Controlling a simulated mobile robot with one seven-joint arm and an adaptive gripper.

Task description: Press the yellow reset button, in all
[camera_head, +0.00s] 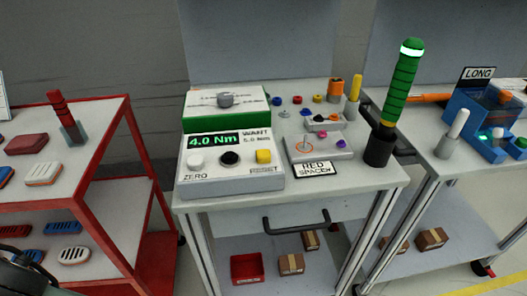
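The yellow button (264,156) is on the sloped front of a white console (232,184), at the right end of a row of controls. A small label below it is too small to read surely. A black round knob or button (230,158) is in the middle and a white button (195,161) marked ZERO is at the left. A green display (213,141) reads 4.0 Nm, with WANT and a value beside it. I cannot tell whether the yellow button is pressed in. My gripper is not in view; only a dark part shows at the bottom left corner.
The console stands on a grey cart (345,180). A red cart (110,150) stands left, a blue device (485,125) right.

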